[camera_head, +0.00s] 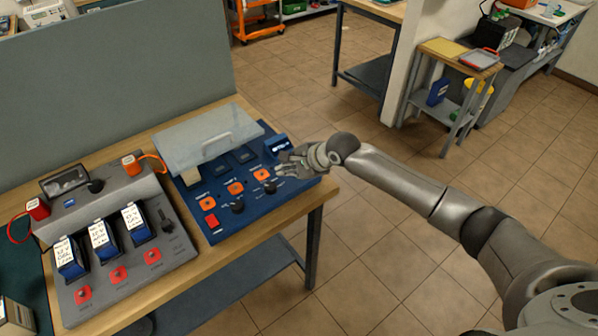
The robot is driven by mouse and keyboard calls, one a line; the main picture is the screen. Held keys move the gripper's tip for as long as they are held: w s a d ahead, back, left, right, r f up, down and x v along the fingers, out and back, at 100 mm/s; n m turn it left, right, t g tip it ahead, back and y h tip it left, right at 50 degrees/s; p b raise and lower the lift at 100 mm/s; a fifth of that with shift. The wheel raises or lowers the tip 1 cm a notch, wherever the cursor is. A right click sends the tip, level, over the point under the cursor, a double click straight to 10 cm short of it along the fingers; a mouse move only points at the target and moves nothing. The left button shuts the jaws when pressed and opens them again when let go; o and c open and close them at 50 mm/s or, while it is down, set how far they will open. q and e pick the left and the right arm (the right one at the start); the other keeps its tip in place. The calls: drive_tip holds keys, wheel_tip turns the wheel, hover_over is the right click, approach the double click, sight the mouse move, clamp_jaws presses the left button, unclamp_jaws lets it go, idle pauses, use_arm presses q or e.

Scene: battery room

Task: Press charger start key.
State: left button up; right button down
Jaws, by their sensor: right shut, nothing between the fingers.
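A blue unit (222,223) with a raised clear cover (208,140) lies on the wooden bench. Its front carries orange square keys, the right one (261,174) closest to my gripper, dark knobs and a red key (211,220). A grey charger-like unit (120,292) to its left holds several blue batteries with white labels and has red keys (118,275) along its front. Which key is the start key I cannot read. My right gripper (281,166) is shut and empty over the blue unit's right end, close to the right orange key; contact cannot be told. My left gripper is out of view.
The wooden bench (282,213) ends just right of the blue unit. A grey-blue partition (120,80) stands behind it. Tiled floor (365,235) is free to the right. A small side table (445,48) with trays stands farther back.

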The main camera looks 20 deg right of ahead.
drive_tip(key=w+d+r+m, duration=0.3)
drive_tip(key=w+r+m, duration=0.1)
drive_tip(key=r, duration=0.1)
drive_tip(key=shift+w+d+t, duration=0.15)
drive_tip(key=shift+d+t, duration=0.25)
wheel_tip(320, 180, down, 6)
drive_tip(key=b, duration=0.8)
drive_tip(key=shift+f+b, duration=0.3)
drive_tip(key=shift+f, duration=1)
